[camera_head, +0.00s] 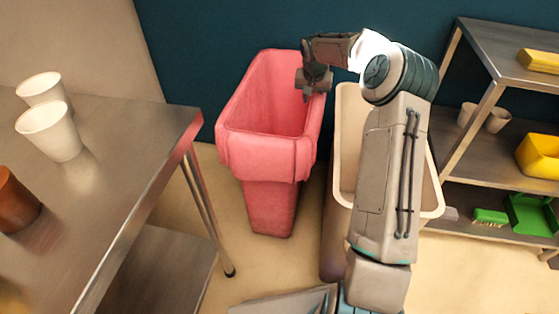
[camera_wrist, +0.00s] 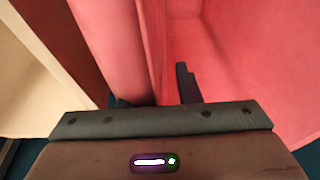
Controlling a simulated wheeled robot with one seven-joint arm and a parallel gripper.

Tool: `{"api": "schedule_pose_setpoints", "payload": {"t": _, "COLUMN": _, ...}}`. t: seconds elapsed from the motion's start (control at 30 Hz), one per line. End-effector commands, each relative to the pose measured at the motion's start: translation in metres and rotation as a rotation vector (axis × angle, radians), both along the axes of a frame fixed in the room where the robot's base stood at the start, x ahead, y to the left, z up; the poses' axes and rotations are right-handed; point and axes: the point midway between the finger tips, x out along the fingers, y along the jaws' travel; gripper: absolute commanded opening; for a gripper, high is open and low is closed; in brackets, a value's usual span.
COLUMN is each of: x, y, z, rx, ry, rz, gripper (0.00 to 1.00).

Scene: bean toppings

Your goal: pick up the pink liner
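The pink liner (camera_head: 268,150) is a tall pink tub with a folded rim, standing upright on the floor in the middle of the head view. My gripper (camera_head: 313,90) is at the top of its right wall, pointing down. In the wrist view the liner (camera_wrist: 245,60) fills the right and middle. One dark finger of my gripper (camera_wrist: 155,95) shows on the inner side of the wall. The other is mostly hidden behind the folded rim. The fingers look apart, with the wall between them and some space beside the inner finger.
A cream bin (camera_head: 345,135) stands close to the right of the liner, partly behind my arm. A metal table (camera_head: 120,160) with white cups (camera_head: 52,130) is at the left. A metal shelf (camera_head: 500,50) with yellow and green items stands at the right.

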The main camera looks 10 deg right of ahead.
Motion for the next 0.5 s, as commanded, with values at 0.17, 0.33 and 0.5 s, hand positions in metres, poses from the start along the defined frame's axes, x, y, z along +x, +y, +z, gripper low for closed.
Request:
{"api": "schedule_pose_setpoints", "payload": {"t": 0.17, "x": 0.0029, "y": -0.0014, "z": -0.0112, "rx": 0.0, "ry": 0.0, "rz": -0.001, "gripper": 0.3}}
{"api": "schedule_pose_setpoints", "payload": {"t": 0.33, "x": 0.0029, "y": -0.0013, "z": -0.0103, "rx": 0.0, "ry": -0.001, "rz": 0.0, "gripper": 0.3}}
{"api": "schedule_pose_setpoints", "payload": {"t": 0.5, "x": 0.0028, "y": -0.0013, "z": -0.0103, "rx": 0.0, "ry": -0.001, "rz": 0.0, "gripper": 0.0}}
